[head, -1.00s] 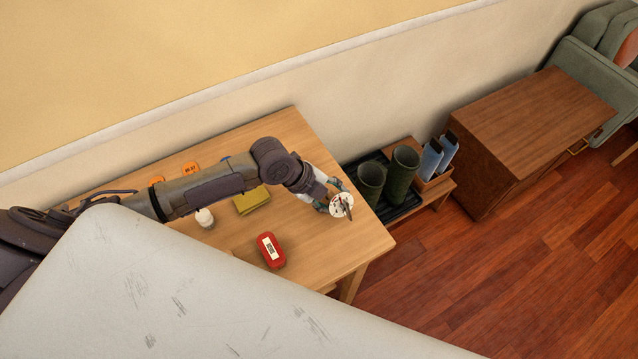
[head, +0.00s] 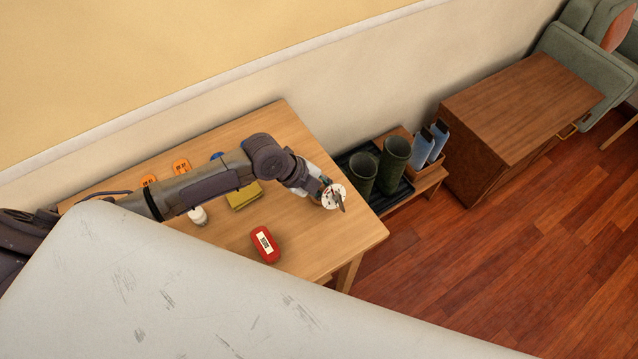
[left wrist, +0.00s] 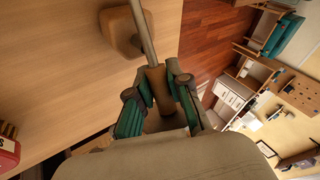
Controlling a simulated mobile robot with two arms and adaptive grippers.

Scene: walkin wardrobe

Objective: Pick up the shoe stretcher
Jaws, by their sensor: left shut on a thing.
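My left gripper (left wrist: 157,85) has its green-padded fingers closed around the brown wooden part of the shoe stretcher (left wrist: 155,76) in the left wrist view. A metal rod runs from the grip towards a wider wooden block near the top of that view. I cannot tell whether the stretcher touches the table. In the head view my left gripper (head: 333,197) is over the right end of the wooden table (head: 300,240). There my own wrist hides the stretcher. My right gripper is not in view.
On the table are a red box (head: 265,245), a yellow-green item (head: 243,196), a white bottle (head: 197,216) and orange items (head: 181,167). Green boots (head: 363,174) stand on a low rack beside the table. A brown cabinet (head: 520,105) is farther right.

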